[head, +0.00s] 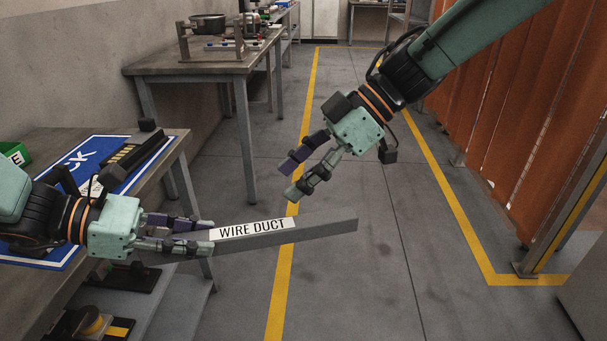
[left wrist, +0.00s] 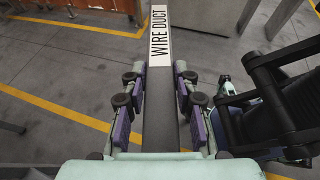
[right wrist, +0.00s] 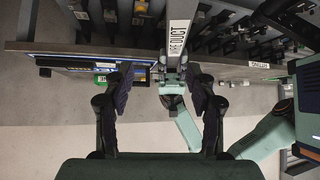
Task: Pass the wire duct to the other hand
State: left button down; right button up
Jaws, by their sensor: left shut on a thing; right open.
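The wire duct (head: 320,232) is a long grey bar with a white label reading WIRE DUCT. My left gripper (head: 212,238) is shut on its left end and holds it out over the floor, roughly level. In the left wrist view the duct (left wrist: 159,100) runs straight out between the fingers. My right gripper (head: 292,178) is open and empty, above the middle of the duct and apart from it.
The floor (head: 370,290) between is clear, with yellow lines.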

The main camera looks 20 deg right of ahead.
aim_at(252, 228)
jog(key=shift+s+d+r+n+g, duration=0.15)
jog(key=shift+s+n, duration=0.1)
jog(key=shift+s, duration=0.25)
jog(key=shift+s+a+r+n+g, duration=0.15)
jog(key=shift+s+n, duration=0.1)
jog(key=shift+s, duration=0.2)
jog(key=shift+s+f, duration=0.1)
jog(key=shift+f, duration=0.05)
jog(key=x, duration=1.1)
jog(key=shift+a+f, duration=0.1)
jog(key=shift+f, duration=0.25)
grip_shut()
pick_arm(q)
jog(key=c, duration=0.9)
grip_release()
jog(key=shift+c, duration=0.2)
